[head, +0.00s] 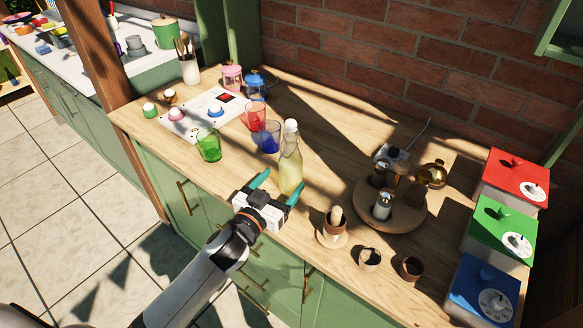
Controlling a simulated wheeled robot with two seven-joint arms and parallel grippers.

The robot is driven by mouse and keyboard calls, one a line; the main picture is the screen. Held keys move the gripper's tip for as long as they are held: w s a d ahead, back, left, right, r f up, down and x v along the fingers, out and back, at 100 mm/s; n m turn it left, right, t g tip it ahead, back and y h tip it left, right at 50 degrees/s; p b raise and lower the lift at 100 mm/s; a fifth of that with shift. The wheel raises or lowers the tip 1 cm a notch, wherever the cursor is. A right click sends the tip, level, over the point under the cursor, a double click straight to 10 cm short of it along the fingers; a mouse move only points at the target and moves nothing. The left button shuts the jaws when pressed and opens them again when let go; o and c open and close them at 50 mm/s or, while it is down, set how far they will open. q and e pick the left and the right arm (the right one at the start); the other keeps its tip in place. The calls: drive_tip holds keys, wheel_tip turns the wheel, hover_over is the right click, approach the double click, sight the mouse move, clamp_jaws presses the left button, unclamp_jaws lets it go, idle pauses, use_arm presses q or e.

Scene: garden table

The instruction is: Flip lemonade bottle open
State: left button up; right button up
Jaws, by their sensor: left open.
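The lemonade bottle (290,168) stands upright near the front edge of the wooden counter. It is clear glass with pale yellow liquid and a white top (291,126). The top appears to sit on the bottle's mouth; its catch is too small to make out. My left gripper (278,187) is open, with teal fingers pointing toward the bottle's lower part. One finger is left of the bottle and the other is at its front right. I cannot tell whether they touch the glass. My right gripper is not in view.
Green (209,145), blue (266,137) and red (255,116) glasses stand left of the bottle. A round wooden tray (408,217) with shakers is to the right. Brick wall is behind.

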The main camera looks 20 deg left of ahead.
sight(285, 178)
use_arm(q)
drive_tip(key=x, duration=0.5)
drive_tip(key=shift+x, duration=0.9)
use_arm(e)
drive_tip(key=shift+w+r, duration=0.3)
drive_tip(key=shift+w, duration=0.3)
use_arm(q)
drive_tip(key=c, duration=1.4)
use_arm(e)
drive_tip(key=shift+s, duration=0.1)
use_arm(q)
drive_tip(key=shift+c, duration=0.3)
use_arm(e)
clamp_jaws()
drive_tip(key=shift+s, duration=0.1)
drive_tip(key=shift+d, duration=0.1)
